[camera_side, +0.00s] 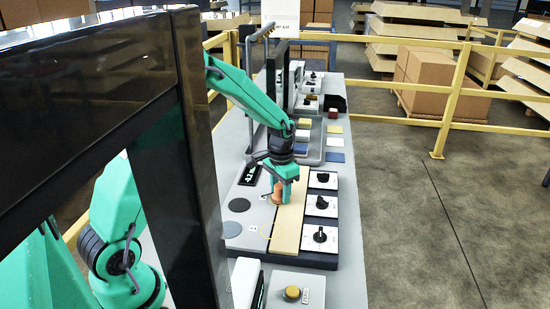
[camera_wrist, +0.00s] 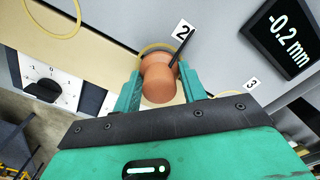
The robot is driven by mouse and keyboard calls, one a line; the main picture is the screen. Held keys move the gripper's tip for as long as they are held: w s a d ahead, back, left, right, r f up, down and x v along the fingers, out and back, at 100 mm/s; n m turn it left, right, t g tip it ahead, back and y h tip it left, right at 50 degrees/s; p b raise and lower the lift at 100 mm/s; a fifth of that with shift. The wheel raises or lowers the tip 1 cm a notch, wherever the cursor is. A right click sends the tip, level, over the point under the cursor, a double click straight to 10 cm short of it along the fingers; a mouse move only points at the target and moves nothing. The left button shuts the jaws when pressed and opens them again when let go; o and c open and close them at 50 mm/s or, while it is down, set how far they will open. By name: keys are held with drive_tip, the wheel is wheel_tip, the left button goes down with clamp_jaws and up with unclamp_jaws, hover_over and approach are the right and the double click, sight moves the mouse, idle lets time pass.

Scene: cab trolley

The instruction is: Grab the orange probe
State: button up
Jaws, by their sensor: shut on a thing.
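The orange probe (camera_wrist: 158,80) is a rounded, copper-orange piece between the two green fingers of my gripper (camera_wrist: 160,88) in the wrist view. The gripper is shut on it. A yellow ring shows around its far end, beside the number 2 label (camera_wrist: 183,32). In the side view my gripper (camera_side: 283,188) is low over the wooden strip, and the probe (camera_side: 277,196) shows at its left. I cannot tell whether the probe touches the surface below. A thin black rod stands next to the probe in the wrist view.
A display (camera_wrist: 288,38) reads -0.2 mm. Several black-knob dials (camera_side: 320,237) line the right of the board. Grey discs (camera_side: 239,205) lie on its left. A yellow knob box (camera_side: 292,293) is in front.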

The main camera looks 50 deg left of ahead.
drive_tip(key=shift+r, duration=0.1)
drive_tip(key=shift+r, duration=0.45)
wheel_tip(320, 180, up, 3)
drive_tip(key=shift+w+r, duration=0.1)
drive_tip(key=shift+r, duration=0.05)
drive_tip(key=s+d+r, duration=0.3)
drive_tip(key=d+r, duration=0.3)
drive_tip(key=d, duration=0.5)
drive_tip(key=shift+s+r, duration=0.25)
drive_tip(key=shift+r, duration=0.05)
drive_tip(key=shift+w, duration=0.1)
